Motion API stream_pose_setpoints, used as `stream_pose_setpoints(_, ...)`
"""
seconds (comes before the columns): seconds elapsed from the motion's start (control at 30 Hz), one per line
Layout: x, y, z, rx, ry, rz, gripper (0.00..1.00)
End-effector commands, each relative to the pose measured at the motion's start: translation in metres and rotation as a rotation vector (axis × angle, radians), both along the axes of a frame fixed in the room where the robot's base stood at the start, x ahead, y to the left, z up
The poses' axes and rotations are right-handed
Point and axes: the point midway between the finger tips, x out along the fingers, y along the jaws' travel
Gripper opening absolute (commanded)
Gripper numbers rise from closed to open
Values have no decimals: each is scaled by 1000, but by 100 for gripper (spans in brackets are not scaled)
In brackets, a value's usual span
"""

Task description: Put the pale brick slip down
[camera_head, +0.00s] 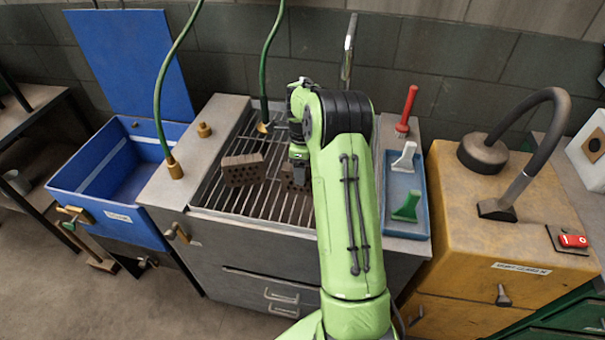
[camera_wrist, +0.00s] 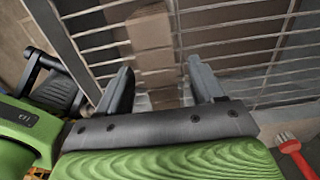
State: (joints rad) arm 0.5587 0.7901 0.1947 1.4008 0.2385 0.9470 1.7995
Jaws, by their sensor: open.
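A pale brown strip (camera_wrist: 150,30), which looks like the brick slip, shows in the wrist view on the metal grate (camera_wrist: 225,18), just beyond and between my fingertips. I cannot tell for certain whether it is the slip or a hollow brick's face. My gripper (camera_wrist: 160,88) is open, with a finger on each side of the strip's near end; contact is not clear. In the head view my gripper (camera_head: 298,158) points down over the grate (camera_head: 262,205). A brown hollow brick (camera_head: 242,170) sits left of it, and another brick (camera_head: 288,179) is partly hidden by my arm.
A blue bin (camera_head: 95,205) stands left of the grey sink bench (camera_head: 168,190). A blue tray (camera_head: 420,165) with white and green tools and a red-handled brush (camera_head: 407,108) lie right of my arm. A yellow cabinet (camera_head: 560,215) stands further right.

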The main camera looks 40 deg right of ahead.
Motion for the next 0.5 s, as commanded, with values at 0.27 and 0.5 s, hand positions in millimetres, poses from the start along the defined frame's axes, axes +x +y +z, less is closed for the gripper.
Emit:
stream_pose_setpoints(0.27,1,0,72,-2,-3,1,67)
stream_pose_setpoints(0.5,-3,15,106,-21,-18,114,67)
